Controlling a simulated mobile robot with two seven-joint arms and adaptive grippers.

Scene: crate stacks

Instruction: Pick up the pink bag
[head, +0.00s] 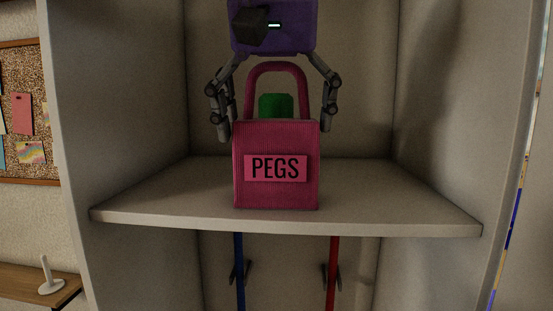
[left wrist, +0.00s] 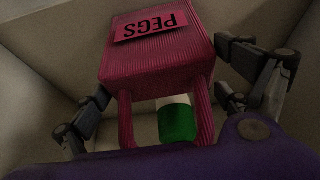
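The pink bag (head: 276,193) stands upright on a shelf, with a "PEGS" label on its front and a looped handle on top. A green object (head: 276,104) shows through the handle loop; I cannot tell if it is in the bag or behind it. My left gripper (head: 273,126) is open above the bag, its fingers spread to either side of the handle. In the left wrist view the bag (left wrist: 156,64) lies between the open fingers, and the green object (left wrist: 176,122) shows between the handle straps. My right gripper is not in view.
The shelf (head: 150,199) has bare room on both sides of the bag, with cabinet walls left and right. Below, a blue pole (head: 239,270) and a red pole (head: 332,270) hang in clips. A small ledge (head: 25,283) is at lower left.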

